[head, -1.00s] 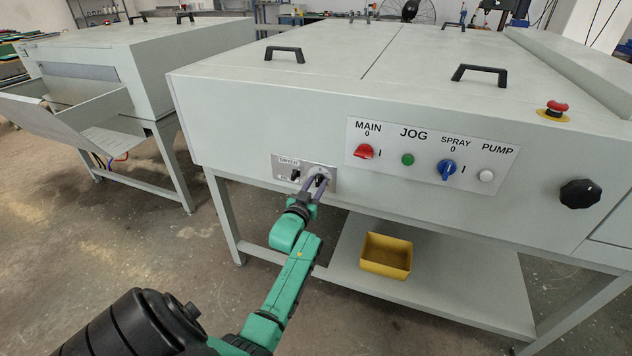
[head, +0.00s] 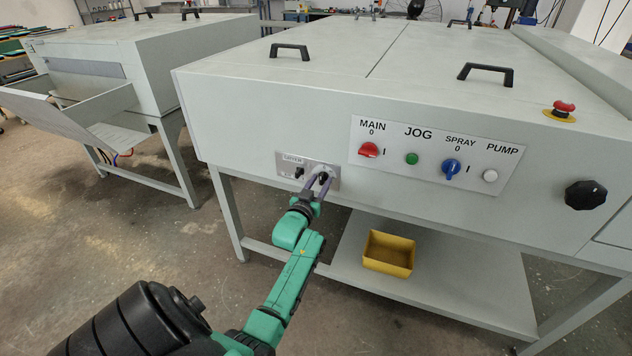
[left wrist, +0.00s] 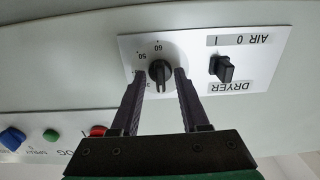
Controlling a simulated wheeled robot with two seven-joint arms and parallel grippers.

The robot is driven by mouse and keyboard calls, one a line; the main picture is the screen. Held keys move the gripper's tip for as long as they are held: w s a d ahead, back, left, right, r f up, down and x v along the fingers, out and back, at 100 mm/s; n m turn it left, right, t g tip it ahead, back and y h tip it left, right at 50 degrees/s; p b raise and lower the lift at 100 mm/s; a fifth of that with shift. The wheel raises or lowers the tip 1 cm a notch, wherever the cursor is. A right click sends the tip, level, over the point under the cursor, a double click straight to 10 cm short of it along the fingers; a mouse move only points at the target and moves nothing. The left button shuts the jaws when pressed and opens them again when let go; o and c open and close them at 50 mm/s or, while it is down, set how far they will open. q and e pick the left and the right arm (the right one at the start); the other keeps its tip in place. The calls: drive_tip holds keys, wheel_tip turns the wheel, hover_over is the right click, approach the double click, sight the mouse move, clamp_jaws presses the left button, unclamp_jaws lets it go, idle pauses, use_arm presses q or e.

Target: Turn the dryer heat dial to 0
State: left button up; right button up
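The dryer heat dial (left wrist: 160,72) is a black knob on a white plate, upside down in the left wrist view, with numbers such as 50 and 60 around it. In the head view the dial (head: 323,178) shows partly between my fingers. My left gripper (left wrist: 160,76) is open, with one finger on each side of the dial and small gaps between. It also shows at the dryer panel in the head view (head: 319,182). Which number the dial points to is not clear. My right gripper is out of view.
The dryer air switch (left wrist: 224,68) sits beside the dial on the dryer plate (head: 333,170). The red main switch (head: 368,149), green jog button (head: 411,158) and blue spray switch (head: 452,167) are on a separate panel. A yellow bin (head: 389,254) stands on the lower shelf.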

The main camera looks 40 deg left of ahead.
use_arm(q)
drive_tip(key=p+v, duration=0.1)
drive_tip(key=v, duration=1.3)
drive_tip(key=shift+s, duration=0.2)
drive_tip(key=shift+d, duration=0.15)
drive_tip(key=s+d+f+m+g+h+p, duration=0.2)
drive_tip(key=s+d+f+g+h, duration=0.3)
drive_tip(key=f, duration=0.7)
drive_tip(key=s+d+f+m+g+p, duration=0.15)
drive_tip(key=d+f, duration=0.45)
drive_tip(key=f, duration=0.6)
drive_tip(key=s+d+f+m+g+p, duration=0.1)
drive_tip(key=s+f+g, duration=0.3)
drive_tip(key=s, duration=0.9)
drive_tip(key=s+d+f+m+g+p, duration=0.1)
drive_tip(key=s+f+g, duration=0.4)
drive_tip(key=s+f, duration=0.5)
drive_tip(key=s+m+p, duration=0.1)
drive_tip(key=s, duration=0.2)
drive_tip(key=shift+f+h, duration=0.25)
drive_tip(key=shift+h, duration=0.15)
